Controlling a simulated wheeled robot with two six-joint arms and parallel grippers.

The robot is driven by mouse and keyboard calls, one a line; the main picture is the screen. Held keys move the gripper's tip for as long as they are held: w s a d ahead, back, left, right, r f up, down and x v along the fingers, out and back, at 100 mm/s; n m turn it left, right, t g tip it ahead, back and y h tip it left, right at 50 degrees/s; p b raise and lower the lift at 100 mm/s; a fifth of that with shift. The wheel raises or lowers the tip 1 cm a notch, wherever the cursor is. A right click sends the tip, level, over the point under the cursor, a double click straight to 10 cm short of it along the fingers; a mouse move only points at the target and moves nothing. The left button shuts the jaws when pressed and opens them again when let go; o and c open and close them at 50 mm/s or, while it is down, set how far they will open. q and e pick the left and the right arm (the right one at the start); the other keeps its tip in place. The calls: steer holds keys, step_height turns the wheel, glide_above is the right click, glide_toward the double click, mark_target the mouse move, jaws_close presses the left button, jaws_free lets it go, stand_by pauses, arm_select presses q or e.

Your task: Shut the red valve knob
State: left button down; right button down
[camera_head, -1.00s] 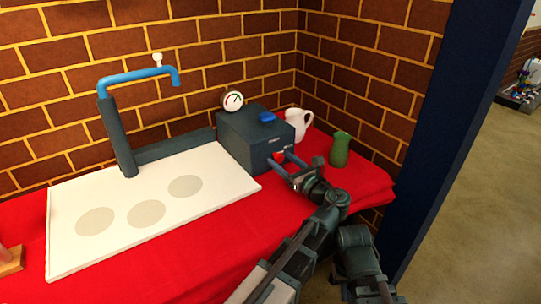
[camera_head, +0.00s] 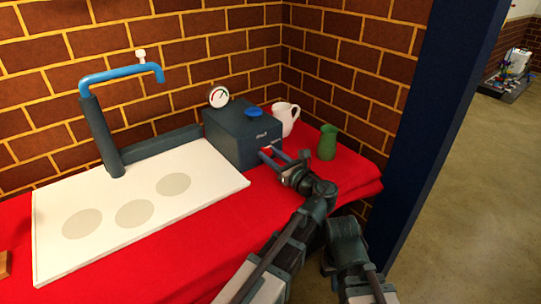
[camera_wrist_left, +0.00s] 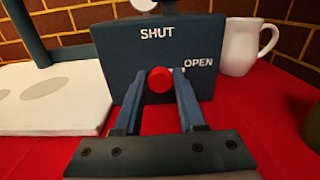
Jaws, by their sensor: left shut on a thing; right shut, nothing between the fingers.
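The red valve knob (camera_wrist_left: 160,79) sticks out of the front of the dark blue-grey box (camera_head: 236,138). The word SHUT is printed above it and OPEN to its right. My left gripper (camera_head: 268,154) reaches the box front from the right. In the left wrist view its fingers (camera_wrist_left: 159,82) stand on both sides of the knob and are shut on it. Which way the knob is turned cannot be told. In the head view the fingers and box front mostly hide the knob. My right gripper does not show.
A round gauge (camera_head: 219,96) and a blue cap (camera_head: 254,113) sit on the box. A white jug (camera_head: 285,118) and a green vase (camera_head: 327,142) stand right of it. A white board (camera_head: 112,235) and a blue spout (camera_head: 120,74) are at left.

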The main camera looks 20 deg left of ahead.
arm_select(q)
steer(key=n, duration=0.8)
steer(key=shift+s+n, duration=0.1)
steer(key=shift+n, duration=0.3)
steer(key=n, duration=0.4)
steer(key=shift+a+f, duration=0.1)
steer(key=n, duration=0.4)
steer(key=shift+f+n, duration=0.1)
steer(key=shift+n, duration=0.5)
steer(key=c, duration=0.5)
jaws_free()
